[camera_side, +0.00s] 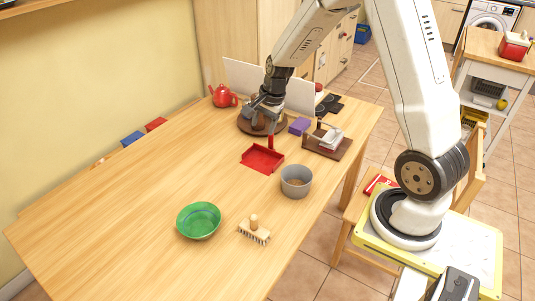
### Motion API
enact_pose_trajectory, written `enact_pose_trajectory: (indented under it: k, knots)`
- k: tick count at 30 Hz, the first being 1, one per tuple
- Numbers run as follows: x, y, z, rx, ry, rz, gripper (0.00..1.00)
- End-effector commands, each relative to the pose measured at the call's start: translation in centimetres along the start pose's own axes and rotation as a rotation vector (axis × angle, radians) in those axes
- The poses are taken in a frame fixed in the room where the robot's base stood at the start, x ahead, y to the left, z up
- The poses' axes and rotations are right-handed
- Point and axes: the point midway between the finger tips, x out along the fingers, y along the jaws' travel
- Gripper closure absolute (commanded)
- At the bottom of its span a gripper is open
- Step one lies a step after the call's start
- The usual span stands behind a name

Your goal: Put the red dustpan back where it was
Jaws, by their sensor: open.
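The red dustpan (262,159) lies on the wooden table, left of the grey pot, with its handle pointing up and back toward my gripper. My gripper (266,115) is open, above and behind the dustpan, close to the handle's upper end. It also overlaps a round brown board (246,124) in the picture. I cannot tell whether the fingers are around the handle or touch it.
The grey pot (296,185) stands right of the dustpan. A wooden rack with white items (313,146), a purple block (300,125) and a red teapot (222,97) are farther back. The table's left part is clear.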

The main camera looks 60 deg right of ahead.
Motion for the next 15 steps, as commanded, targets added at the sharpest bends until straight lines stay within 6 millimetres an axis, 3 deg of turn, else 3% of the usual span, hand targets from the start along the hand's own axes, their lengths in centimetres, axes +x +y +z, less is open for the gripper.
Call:
enact_pose_trajectory:
  k: [1, 6, 12, 15]
  knots:
    - [-0.7, 0.6, 2.0, -0.13, 0.007, 0.005, 0.35]
    - [-2.3, 3.5, 7.4, -0.584, 0.032, 0.026, 0.35]
    - [-3.8, 7.6, 12.3, -1.093, 0.053, 0.043, 0.35]
    - [-4.2, 9.5, 13.8, -1.285, 0.059, 0.048, 0.35]
